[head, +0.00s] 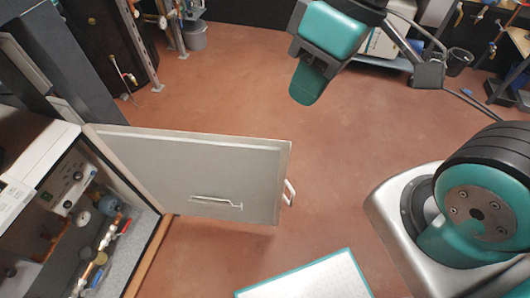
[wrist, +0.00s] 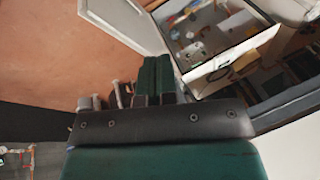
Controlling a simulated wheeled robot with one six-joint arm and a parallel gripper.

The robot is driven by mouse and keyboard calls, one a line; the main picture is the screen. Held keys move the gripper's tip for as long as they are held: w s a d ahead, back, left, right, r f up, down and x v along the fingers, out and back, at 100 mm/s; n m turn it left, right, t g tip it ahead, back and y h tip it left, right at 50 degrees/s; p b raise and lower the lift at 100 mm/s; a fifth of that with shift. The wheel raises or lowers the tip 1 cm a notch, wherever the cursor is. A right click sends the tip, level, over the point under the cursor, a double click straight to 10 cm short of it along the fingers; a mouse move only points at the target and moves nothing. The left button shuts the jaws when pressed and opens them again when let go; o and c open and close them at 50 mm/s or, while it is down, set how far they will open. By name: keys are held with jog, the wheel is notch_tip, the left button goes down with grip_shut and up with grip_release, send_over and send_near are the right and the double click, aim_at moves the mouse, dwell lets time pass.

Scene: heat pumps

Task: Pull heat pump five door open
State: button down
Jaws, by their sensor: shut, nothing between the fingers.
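A heat pump cabinet (head: 30,140) stands at the left of the head view; I cannot read a number on it. Its grey door (head: 170,165) stands wide open, swung out to the right. The door has a pale handle (head: 290,193) on its free edge and a metal bar (head: 216,203) on its face. Pipes and valves (head: 95,255) show inside the cabinet. My gripper (head: 306,88) is shut and empty above the floor, beyond the door and apart from it. In the wrist view the two green fingers (wrist: 154,78) lie side by side, with the open cabinet (wrist: 205,30) and pale door (wrist: 125,22) beyond.
Red-brown floor (head: 240,85) is clear around the door's free edge. A grey bucket (head: 195,36) and metal stands are at the back left. A bench with equipment (head: 385,45) is at the back right. A dark post (head: 60,70) stands behind the cabinet.

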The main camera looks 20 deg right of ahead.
jog(key=w+d+f+n+g+b, duration=0.1)
jog(key=w+d+f+n+b, duration=0.15)
jog(key=w+f, duration=0.45)
jog(key=w+d+f+n+g+b, duration=0.1)
jog(key=w+d+f+b, duration=0.2)
jog(key=w+f, duration=0.45)
jog(key=w+d+f+n+g+y+b, duration=0.1)
jog(key=w+d+f+n+b, duration=0.15)
jog(key=d+f, duration=0.45)
jog(key=w+d+f+n+y+b, duration=0.15)
jog(key=w+f, duration=0.25)
jog(key=f, duration=0.8)
jog(key=s+a+f+p, duration=0.1)
jog(key=s+a+f, duration=0.5)
jog(key=f, duration=0.1)
jog(key=shift+s+a+f+m, duration=0.15)
jog(key=shift+a+f+m, duration=0.15)
jog(key=shift+m, duration=0.15)
jog(key=shift+d, duration=0.1)
